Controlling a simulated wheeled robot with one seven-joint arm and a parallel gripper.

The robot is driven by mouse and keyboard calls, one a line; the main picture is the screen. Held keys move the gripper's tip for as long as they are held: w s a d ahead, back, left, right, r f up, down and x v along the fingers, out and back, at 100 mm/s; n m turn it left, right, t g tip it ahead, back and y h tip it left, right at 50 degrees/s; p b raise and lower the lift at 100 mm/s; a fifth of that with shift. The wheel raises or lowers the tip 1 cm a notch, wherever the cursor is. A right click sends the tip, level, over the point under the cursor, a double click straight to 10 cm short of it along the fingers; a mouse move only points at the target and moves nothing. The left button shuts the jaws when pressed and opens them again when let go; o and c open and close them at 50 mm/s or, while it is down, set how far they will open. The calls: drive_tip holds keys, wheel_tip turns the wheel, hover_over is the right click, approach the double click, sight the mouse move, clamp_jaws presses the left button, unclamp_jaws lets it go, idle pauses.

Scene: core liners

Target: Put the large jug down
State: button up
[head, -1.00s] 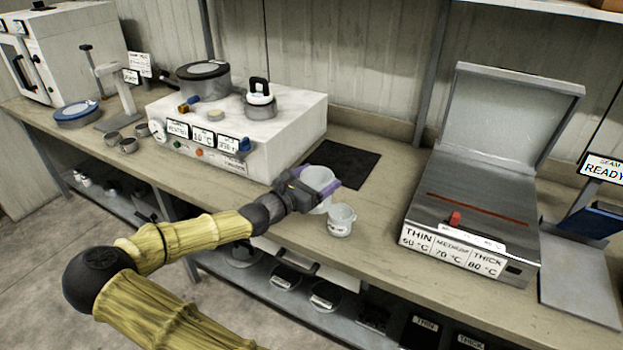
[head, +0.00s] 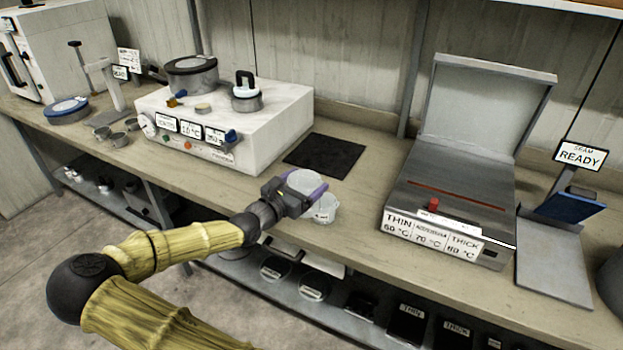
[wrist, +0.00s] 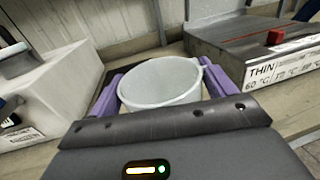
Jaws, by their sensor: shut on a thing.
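My gripper (head: 305,194) is shut on a white jug (wrist: 160,82), with a purple finger on each side of it. The jug is upright and looks empty in the wrist view. In the head view the held jug (head: 299,181) is over the front part of the bench (head: 380,262).
A black mat (head: 325,155) lies behind my gripper. A white heater box (head: 225,120) with pots stands to the left. A seam machine (head: 450,200) with raised lid stands to the right, a sign reading READY (head: 580,156) beyond it. The bench's front edge is close.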

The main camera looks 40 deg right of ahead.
drive_tip(key=w+a+f+n+t+y, duration=0.2)
drive_tip(key=a+f+n+t+y, duration=0.2)
drive_tip(key=a, duration=0.5)
drive_tip(key=w+a+f+n+t+y, duration=0.2)
drive_tip(key=a+f+n+t+y, duration=0.2)
drive_tip(key=a, duration=0.6)
drive_tip(key=w+a+f+n+t+y, duration=0.2)
drive_tip(key=a+f+n+t+y, duration=0.2)
drive_tip(key=a+f, duration=0.4)
drive_tip(key=shift+w+a+t, duration=0.35)
drive_tip(key=shift+a+t, duration=0.35)
